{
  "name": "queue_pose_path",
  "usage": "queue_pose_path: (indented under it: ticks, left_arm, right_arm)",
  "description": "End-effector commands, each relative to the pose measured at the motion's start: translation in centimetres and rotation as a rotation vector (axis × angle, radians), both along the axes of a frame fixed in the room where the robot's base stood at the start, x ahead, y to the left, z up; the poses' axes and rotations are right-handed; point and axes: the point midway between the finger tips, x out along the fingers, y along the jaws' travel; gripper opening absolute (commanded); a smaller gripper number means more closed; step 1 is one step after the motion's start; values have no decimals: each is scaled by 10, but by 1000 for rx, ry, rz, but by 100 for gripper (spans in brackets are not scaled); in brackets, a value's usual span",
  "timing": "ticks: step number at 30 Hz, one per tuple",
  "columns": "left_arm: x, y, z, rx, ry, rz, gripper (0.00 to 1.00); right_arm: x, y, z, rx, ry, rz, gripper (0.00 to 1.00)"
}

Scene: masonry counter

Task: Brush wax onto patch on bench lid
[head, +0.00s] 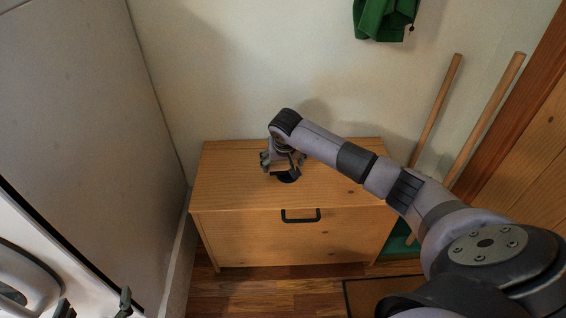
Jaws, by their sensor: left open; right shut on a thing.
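The bench (251,240) is a light wooden chest against the wall, its flat lid (232,180) closed. My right gripper (284,168) is over the middle of the lid, pointing down. It is shut on a dark thing, probably the brush (288,177), which is low at the lid's surface; I cannot tell whether it touches. No distinct patch shows on the lid; the gripper and the dark thing cover that spot. My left gripper (96,301) is open at the bottom left, away from the bench, and only its fingertips show.
A black handle (300,215) is on the bench front. Two wooden poles (436,108) lean on the wall at the right. A green cloth (384,18) hangs above. A brown mat (375,298) lies on the wooden floor. The lid's left part is clear.

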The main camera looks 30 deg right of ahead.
Motion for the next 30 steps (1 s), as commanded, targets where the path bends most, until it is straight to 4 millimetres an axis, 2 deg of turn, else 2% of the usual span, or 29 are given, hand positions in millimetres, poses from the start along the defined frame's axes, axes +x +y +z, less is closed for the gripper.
queue_pose_path:
  ticks: [30]
  left_arm:
    - [4,-3,8,-12,-45,-3,79]
  right_arm:
    - [-1,0,-4,0,2,0,57]
